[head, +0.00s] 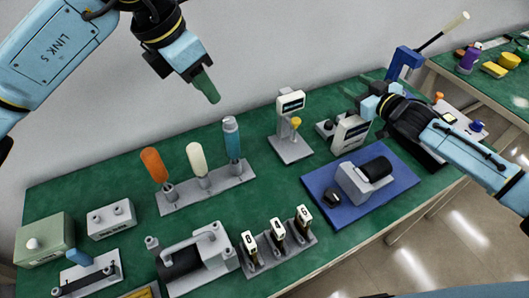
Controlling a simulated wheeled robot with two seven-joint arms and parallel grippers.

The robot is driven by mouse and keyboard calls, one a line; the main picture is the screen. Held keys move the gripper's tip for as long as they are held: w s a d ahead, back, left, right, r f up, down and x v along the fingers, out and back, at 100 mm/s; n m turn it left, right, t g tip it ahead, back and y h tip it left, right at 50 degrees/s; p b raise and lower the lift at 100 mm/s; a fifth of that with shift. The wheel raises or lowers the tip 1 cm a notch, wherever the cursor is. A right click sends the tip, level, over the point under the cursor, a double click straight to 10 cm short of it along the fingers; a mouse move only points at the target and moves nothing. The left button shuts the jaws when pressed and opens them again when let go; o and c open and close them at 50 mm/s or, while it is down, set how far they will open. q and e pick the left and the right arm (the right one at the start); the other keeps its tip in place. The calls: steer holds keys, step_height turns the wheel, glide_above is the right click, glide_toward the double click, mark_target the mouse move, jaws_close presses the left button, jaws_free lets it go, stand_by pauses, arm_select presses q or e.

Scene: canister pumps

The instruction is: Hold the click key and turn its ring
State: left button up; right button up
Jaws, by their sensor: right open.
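My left gripper (200,76) is high over the back of the green table. It appears shut on a dark green rounded handle (207,88), which points down and to the right. Much of that piece is hidden by the jaws. A blue handle with a paler, ring-like top (232,140) stands upright in a grey rack (207,187), beside a cream handle (197,160) and an orange handle (153,165). I cannot tell for sure which handle is the click key. My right gripper (365,107) is open at the right, beside a white display box (350,132).
A display stand (291,103) stands behind the rack. A blue mat (365,205) carries a grey-and-black device (365,180). Grey fixtures (195,260) and tagged holders (278,232) fill the front. A blue post (403,62) rises behind my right gripper.

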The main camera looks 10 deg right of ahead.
steer(key=s+a+r+n+g+y, duration=0.1)
steer(key=s+a+n+y, duration=0.25)
steer(key=a, duration=0.35)
steer(key=s+a+r+n+g+y, duration=0.1)
steer(key=s+a+r+n+y, duration=0.2)
steer(key=a, duration=0.5)
steer(key=m+g+y, duration=0.1)
steer(key=m+y, duration=0.1)
steer(key=m, duration=0.1)
glide_toward(238, 144)
steer(key=x, duration=0.4)
steer(key=shift+w+r, duration=0.2)
steer(key=shift+w, duration=0.05)
steer(key=shift+a, duration=0.15)
steer(key=x, duration=0.7)
steer(key=shift+a+f, duration=0.15)
